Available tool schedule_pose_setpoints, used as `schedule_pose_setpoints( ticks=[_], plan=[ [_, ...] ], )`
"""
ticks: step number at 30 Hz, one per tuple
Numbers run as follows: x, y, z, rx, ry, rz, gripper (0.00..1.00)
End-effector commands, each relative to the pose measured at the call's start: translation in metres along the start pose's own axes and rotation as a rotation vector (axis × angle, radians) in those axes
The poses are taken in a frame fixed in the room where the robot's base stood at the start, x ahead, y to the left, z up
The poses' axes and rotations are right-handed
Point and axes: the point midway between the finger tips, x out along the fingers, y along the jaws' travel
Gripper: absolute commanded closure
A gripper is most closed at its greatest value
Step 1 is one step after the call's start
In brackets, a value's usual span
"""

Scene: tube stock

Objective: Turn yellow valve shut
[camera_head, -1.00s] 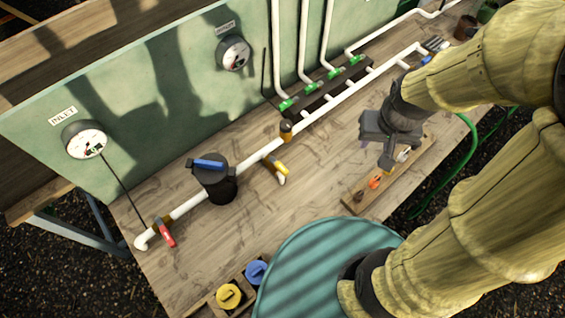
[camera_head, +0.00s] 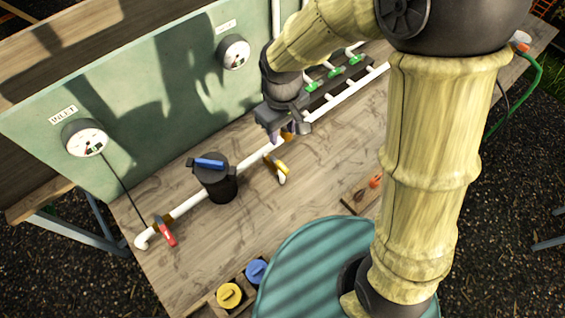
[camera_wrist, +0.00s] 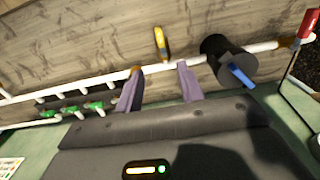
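In the wrist view the yellow handle (camera_wrist: 161,44) stands across the pipe, above the gap between my fingers. My gripper (camera_head: 287,135) is over the pipe just behind the valve, apart from the handle. In the wrist view my gripper (camera_wrist: 158,86) has its two purple-grey fingers spread with nothing between them. Part of the pipe is hidden behind my gripper in the head view.
A red-handled valve (camera_head: 165,232) is at the pipe's left end. Green valves (camera_head: 334,72) line the manifold behind my arm. The green panel (camera_head: 150,110) with gauges stands close behind. Yellow and blue caps (camera_head: 257,271) sit at the front edge.

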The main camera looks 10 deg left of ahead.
Motion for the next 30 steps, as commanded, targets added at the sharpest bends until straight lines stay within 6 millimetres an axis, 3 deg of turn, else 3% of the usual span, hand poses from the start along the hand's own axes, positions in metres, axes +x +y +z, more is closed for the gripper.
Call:
schedule_pose_setpoints(
  ticks=[30],
  plan=[
    [0.137,0.000,0.001,0.001,-0.004,0.000,0.62]
  ],
)
